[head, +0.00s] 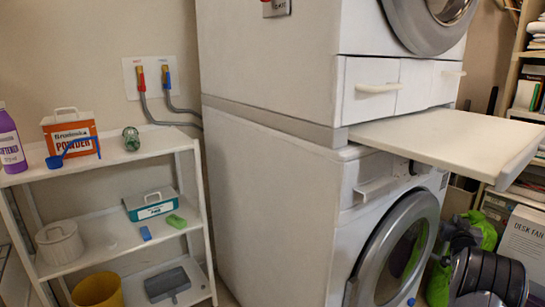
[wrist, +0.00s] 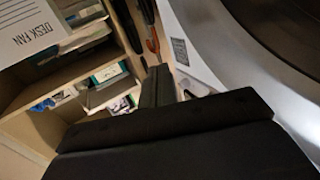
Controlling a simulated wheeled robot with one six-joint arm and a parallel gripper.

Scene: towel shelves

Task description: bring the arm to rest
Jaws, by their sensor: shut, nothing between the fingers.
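My gripper (wrist: 169,82) shows in the wrist view, its two dark fingers close together with nothing between them. It is in front of the washing machine's round door, which fills the upper right of that view. Black links of my arm are at the lower right of the head view, beside the desk fan box (head: 521,246). The fingertips cannot be made out in the head view.
A washing machine (head: 265,190) stands under a dryer (head: 270,60), with a pull-out shelf (head: 450,140) between them. A white rack (head: 110,160) at left holds a powder box (head: 70,132), a purple bottle (head: 9,140) and a yellow bucket (head: 97,291). Bookshelves (wrist: 60,85) stand close by.

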